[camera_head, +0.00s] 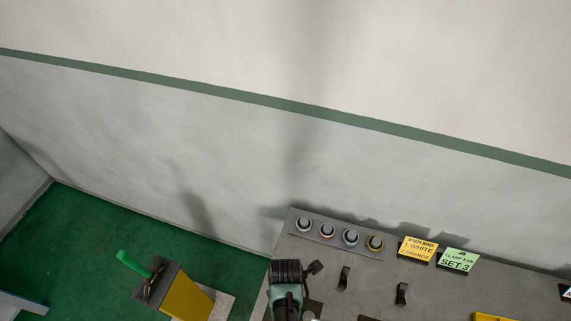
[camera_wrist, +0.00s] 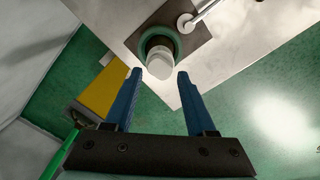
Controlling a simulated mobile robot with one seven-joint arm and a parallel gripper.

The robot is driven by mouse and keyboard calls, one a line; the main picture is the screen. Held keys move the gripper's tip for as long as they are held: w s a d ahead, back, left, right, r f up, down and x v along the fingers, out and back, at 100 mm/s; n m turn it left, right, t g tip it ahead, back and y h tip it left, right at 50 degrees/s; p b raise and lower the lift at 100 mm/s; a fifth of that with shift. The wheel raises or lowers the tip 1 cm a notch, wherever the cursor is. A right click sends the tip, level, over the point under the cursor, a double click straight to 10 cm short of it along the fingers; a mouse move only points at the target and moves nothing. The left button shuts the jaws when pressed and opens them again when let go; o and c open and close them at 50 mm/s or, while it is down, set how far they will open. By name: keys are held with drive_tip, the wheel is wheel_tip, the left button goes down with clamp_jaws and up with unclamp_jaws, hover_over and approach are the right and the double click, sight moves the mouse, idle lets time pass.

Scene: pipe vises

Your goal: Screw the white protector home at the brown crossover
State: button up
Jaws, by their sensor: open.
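In the wrist view a white protector (camera_wrist: 159,68) sits at the end of a short dark pipe piece, inside a green ring (camera_wrist: 176,47). My gripper (camera_wrist: 159,75) is open, with its two blue fingers apart. The fingertips lie either side of the white protector in the picture; I cannot tell whether they reach its depth, and a gap shows on both sides. How far the protector is screwed on cannot be told. No brown crossover can be made out clearly in either view.
A silver lever (camera_wrist: 190,20) stands close right of the ring. The grey bench (camera_head: 330,290) carries several ringed parts (camera_head: 350,237), a yellow sign (camera_head: 418,250), a green sign (camera_head: 457,261) and black levers. A yellow stand (camera_head: 185,297) with a green handle (camera_head: 133,264) is left on the floor.

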drive_tip(key=n, duration=0.8)
drive_tip(key=shift+f+b, duration=1)
drive_tip(key=shift+f, duration=0.15)
drive_tip(key=shift+r, duration=0.1)
drive_tip(key=shift+c, duration=0.3)
